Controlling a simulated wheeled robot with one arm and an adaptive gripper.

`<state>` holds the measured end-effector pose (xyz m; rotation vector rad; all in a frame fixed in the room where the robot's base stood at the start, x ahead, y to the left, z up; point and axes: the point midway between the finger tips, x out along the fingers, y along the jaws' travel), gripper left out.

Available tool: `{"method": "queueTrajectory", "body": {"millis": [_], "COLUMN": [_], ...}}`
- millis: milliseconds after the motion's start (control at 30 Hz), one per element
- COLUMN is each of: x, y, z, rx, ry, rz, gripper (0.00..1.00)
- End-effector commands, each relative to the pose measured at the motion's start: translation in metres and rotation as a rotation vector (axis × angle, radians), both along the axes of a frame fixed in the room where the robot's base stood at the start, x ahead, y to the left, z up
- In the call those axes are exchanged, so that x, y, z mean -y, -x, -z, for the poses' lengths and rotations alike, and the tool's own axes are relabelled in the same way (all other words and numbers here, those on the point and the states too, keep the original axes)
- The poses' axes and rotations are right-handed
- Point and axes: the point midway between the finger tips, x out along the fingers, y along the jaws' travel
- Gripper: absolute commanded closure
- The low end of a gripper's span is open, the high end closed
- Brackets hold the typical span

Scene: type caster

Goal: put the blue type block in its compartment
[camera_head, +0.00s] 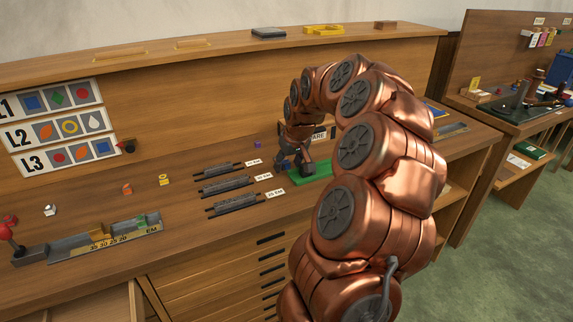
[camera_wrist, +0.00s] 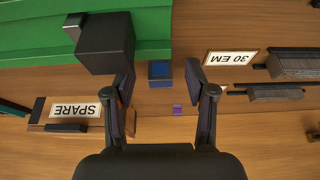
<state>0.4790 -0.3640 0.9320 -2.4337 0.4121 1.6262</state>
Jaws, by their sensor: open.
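A small block with a blue face (camera_wrist: 159,69) sits on the wooden bench in the wrist view, beside the edge of a green mat or tray (camera_wrist: 30,45). My gripper (camera_wrist: 160,75) is open, its two dark fingers on either side of the blue block with visible gaps. In the head view my gripper (camera_head: 293,162) is low over the bench by the green surface (camera_head: 322,171), and the blue block cannot be made out there. I cannot tell which compartment belongs to the block.
A dark block (camera_wrist: 106,43) stands on the green surface near the left finger. A purple piece (camera_wrist: 177,109) lies behind the blue block. Dark spacer bars with a 30 EM label (camera_wrist: 231,58) lie to the right. A SPARE label (camera_wrist: 74,109) is at left. A grey composing tray (camera_head: 90,238) is at far left.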

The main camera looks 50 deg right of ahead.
Motion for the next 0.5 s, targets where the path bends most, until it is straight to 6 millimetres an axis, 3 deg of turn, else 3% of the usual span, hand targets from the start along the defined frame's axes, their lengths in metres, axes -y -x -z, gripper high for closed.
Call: {"method": "queueTrajectory", "body": {"millis": [67,500], "x": [0.0,-0.0001], "y": [0.0,0.0001], "z": [-0.0001,-0.0004], "rx": [0.0,0.0], "ry": [0.0,0.0], "rz": [0.0,0.0], "gripper": [0.47,0.93]}}
